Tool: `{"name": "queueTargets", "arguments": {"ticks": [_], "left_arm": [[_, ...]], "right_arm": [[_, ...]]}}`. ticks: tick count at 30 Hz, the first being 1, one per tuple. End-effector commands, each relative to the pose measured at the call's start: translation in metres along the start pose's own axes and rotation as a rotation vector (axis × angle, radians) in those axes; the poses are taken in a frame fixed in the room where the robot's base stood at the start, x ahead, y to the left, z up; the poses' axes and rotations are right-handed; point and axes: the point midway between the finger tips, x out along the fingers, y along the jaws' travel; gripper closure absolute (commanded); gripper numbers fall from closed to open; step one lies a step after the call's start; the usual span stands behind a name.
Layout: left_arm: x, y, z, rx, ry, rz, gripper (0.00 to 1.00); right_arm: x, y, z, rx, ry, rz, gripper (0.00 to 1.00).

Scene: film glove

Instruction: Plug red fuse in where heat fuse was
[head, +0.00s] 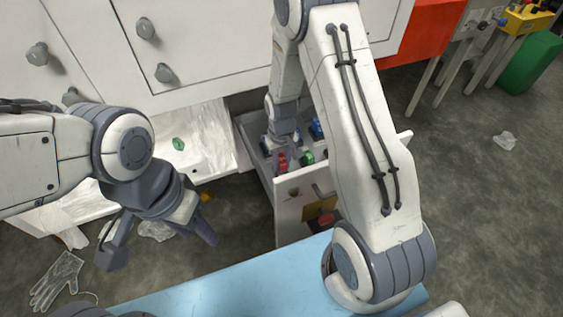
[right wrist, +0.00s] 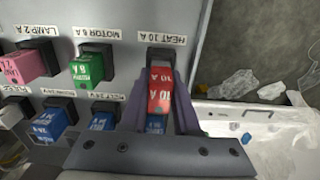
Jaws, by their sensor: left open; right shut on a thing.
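The red fuse (right wrist: 159,92), marked 10 A, is between the fingers of my right gripper (right wrist: 160,108), which is shut on it. In the right wrist view it lines up with the dark socket (right wrist: 160,58) under the HEAT 10 A label (right wrist: 161,39). Its far end meets the socket; how deep it sits I cannot tell. In the head view my right gripper (head: 280,142) reaches into the open drawer (head: 287,200), mostly hidden by my arm. My left gripper (head: 158,245) is open and empty, left of the drawer.
Beside the socket sit a green fuse (right wrist: 88,68) and a pink fuse (right wrist: 24,66). Blue fuses (right wrist: 48,124) form the lower row. A white tray (right wrist: 270,127) lies to the right. A blue surface (head: 230,290) is in front; a clear glove (head: 56,280) lies on the floor.

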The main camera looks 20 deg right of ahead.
Motion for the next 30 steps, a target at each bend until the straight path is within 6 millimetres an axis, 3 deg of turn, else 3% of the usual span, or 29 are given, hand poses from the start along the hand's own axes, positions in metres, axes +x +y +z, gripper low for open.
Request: {"name": "queueTargets", "arguments": {"ticks": [19,20,22,30], "left_arm": [[0.009,-0.001,0.001,0.000,0.000,0.000,0.50],[0.008,-0.001,0.001,0.000,0.000,0.000,0.50],[0.008,-0.001,0.000,0.000,0.000,0.000,0.50],[0.008,-0.001,0.000,0.000,0.000,0.000,0.50]], "right_arm": [[0.017,0.000,0.000,0.000,0.001,0.000,1.00],[0.016,0.000,0.000,0.000,0.001,0.000,0.63],[0.016,0.000,0.000,0.000,0.001,0.000,0.36],[0.016,0.000,0.000,0.000,0.000,0.000,0.36]]}}
